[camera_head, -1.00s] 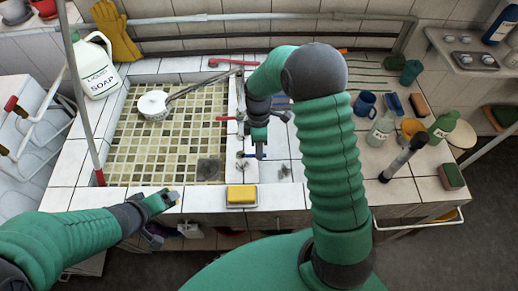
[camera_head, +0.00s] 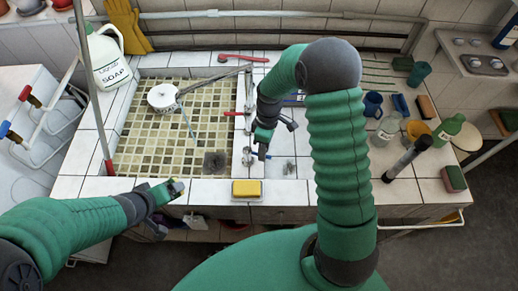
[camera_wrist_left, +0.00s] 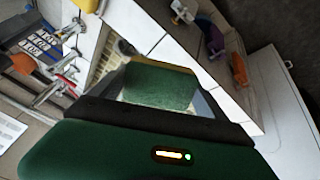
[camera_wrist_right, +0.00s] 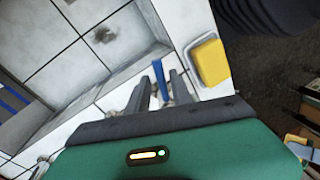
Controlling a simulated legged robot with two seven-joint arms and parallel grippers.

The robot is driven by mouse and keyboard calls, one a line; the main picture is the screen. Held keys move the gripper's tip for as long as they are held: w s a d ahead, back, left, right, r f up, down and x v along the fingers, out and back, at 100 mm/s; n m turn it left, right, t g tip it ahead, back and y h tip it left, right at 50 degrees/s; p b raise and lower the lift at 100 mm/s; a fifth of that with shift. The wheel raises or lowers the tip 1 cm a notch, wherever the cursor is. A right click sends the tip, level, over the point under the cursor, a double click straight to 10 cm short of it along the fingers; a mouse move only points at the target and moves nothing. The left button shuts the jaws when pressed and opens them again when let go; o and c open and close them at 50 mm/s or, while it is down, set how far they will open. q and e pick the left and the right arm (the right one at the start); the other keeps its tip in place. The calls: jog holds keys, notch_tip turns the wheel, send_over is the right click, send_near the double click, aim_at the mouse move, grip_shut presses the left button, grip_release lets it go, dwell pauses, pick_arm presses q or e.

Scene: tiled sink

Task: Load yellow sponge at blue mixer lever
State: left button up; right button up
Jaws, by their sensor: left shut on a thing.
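A yellow sponge (camera_head: 247,187) lies in a white dish on the front ledge of the sink; it also shows in the right wrist view (camera_wrist_right: 209,61). My right gripper (camera_head: 262,146) is over the tiled counter behind it. The blue mixer lever (camera_wrist_right: 160,80) stands between its parted fingers; contact cannot be told. My left gripper (camera_head: 173,189), left of the dish at the front ledge, is shut on a sponge-like block (camera_wrist_left: 160,86) with a green face and a tan edge. A thin blue stream, seemingly water, runs from the spout into the basin.
The soap jug (camera_head: 107,57) is back left. Bottles, a blue mug (camera_head: 373,103) and more sponges crowd the right counter.

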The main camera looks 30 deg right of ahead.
jog(key=shift+o, duration=0.3)
notch_tip(320, 180, up, 12)
jog(key=w+d, duration=0.1)
jog(key=shift+w+d+f, duration=0.2)
jog(key=shift+w+d, duration=0.15)
jog(key=shift+d, duration=0.05)
